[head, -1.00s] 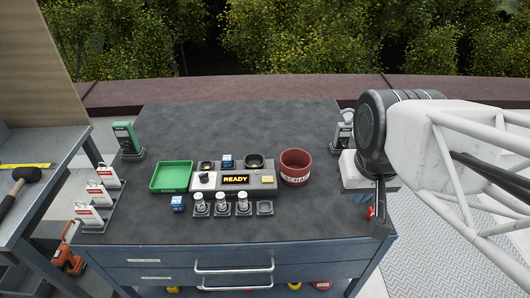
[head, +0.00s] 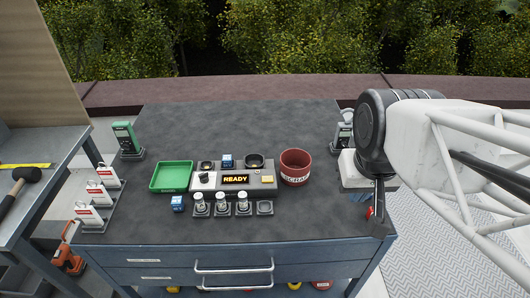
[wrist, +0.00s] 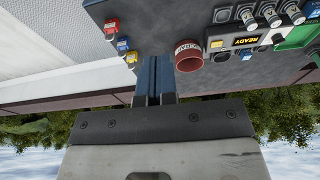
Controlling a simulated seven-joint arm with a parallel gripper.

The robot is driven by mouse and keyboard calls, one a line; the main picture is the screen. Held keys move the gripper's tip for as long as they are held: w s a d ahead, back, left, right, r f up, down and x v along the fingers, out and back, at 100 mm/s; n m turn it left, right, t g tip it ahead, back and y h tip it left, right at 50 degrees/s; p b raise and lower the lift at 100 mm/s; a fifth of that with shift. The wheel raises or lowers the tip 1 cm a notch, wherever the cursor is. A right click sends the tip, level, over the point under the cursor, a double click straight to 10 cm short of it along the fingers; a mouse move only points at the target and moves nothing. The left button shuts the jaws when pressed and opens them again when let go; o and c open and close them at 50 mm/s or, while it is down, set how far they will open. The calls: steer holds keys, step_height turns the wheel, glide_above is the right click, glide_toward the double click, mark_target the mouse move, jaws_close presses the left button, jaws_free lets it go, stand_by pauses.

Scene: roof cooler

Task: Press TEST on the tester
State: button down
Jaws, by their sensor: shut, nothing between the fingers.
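The tester (head: 222,188) is a grey box in the middle of the bench, with an amber display reading READY (head: 235,179). A white knob-like part (head: 204,178) is left of the display and a tan square (head: 267,179) is right of it. No TEST label is legible. In the wrist view the tester's READY display (wrist: 246,41) is upside down at the upper right. My gripper (head: 379,213) is over the bench's right edge, well right of the tester and apart from it. Its fingers (wrist: 153,62) are together and empty in the wrist view.
A red SCRAP cup (head: 295,168) stands between tester and gripper. A green tray (head: 171,177) is left of the tester. A green meter (head: 127,139) stands at the back left.

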steer(key=w+a+f+m+t+y, duration=0.1)
steer(key=w+a+f+m+y, duration=0.2)
steer(key=w+a, duration=0.35)
steer(key=w+a+f+m+t+y, duration=0.1)
steer(key=w+a+m+y, duration=0.2)
steer(key=w+a+m, duration=0.4)
steer(key=m+t, duration=0.2)
steer(key=m, duration=0.7)
glide_above(267, 180)
step_height(267, 180, down, 7)
steer(key=shift+r, duration=0.15)
steer(key=shift+n, duration=0.3)
steer(key=shift+f, duration=4.35)
